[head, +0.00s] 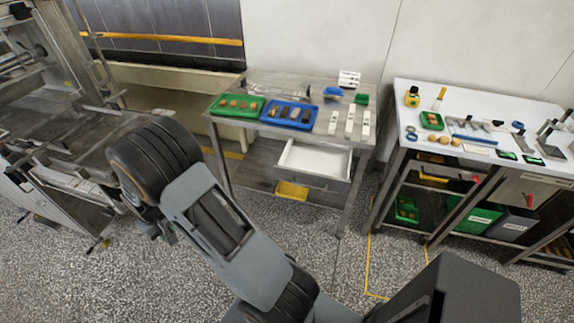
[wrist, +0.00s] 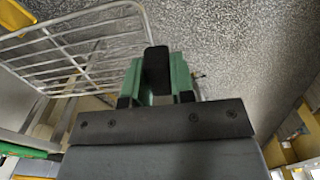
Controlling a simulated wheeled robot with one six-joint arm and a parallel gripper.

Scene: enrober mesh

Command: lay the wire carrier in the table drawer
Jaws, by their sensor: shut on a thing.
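The wire carrier (wrist: 75,57), a pale open grid of thin bars with a rounded frame, spans the upper left of the wrist view. My gripper (wrist: 157,72), with green and black fingers, is shut on the carrier's right edge and holds it above the speckled floor. In the head view my arm hides most of the gripper, and I cannot make out the carrier clearly. The table drawer (head: 315,158) is pulled out at the front of the middle table (head: 270,131). Its white inside looks empty.
On the middle table stand a green tray (head: 217,112), a blue tray (head: 264,119) and white strips. A yellow bin (head: 292,190) sits below the drawer. A machine (head: 65,130) is at left; a loaded white-topped bench (head: 470,110) is at right. Floor before the drawer is clear.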

